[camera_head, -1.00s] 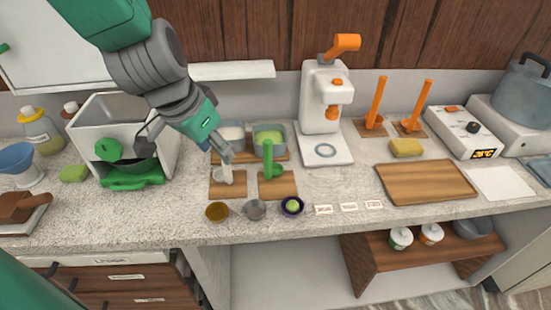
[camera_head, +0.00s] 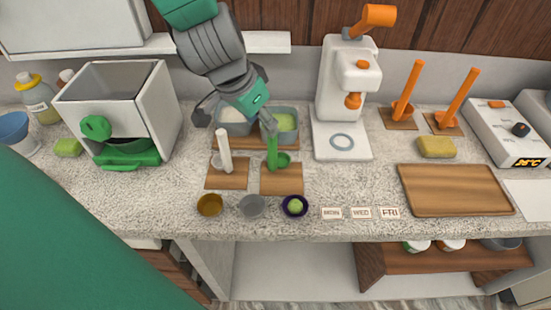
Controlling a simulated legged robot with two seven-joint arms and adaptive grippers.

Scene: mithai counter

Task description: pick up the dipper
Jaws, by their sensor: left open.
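Several upright-handled dippers stand on wooden boards. The green dipper (camera_head: 273,156) and the white dipper (camera_head: 225,150) are side by side at the middle of the counter. Two orange dippers, one nearer the grinder (camera_head: 406,92) and one further right (camera_head: 458,99), stand at the back right. My left gripper (camera_head: 267,124) is open and points down at the top of the green handle, partly hiding it. I cannot tell whether they touch. My right gripper is not in view.
Two tubs, one white-filled (camera_head: 234,127) and one green-filled (camera_head: 286,121), sit behind the dippers. Small bowls, including a brown one (camera_head: 210,205), line the front. A white machine (camera_head: 341,100) stands to the right. A cutting board (camera_head: 455,190) lies further right.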

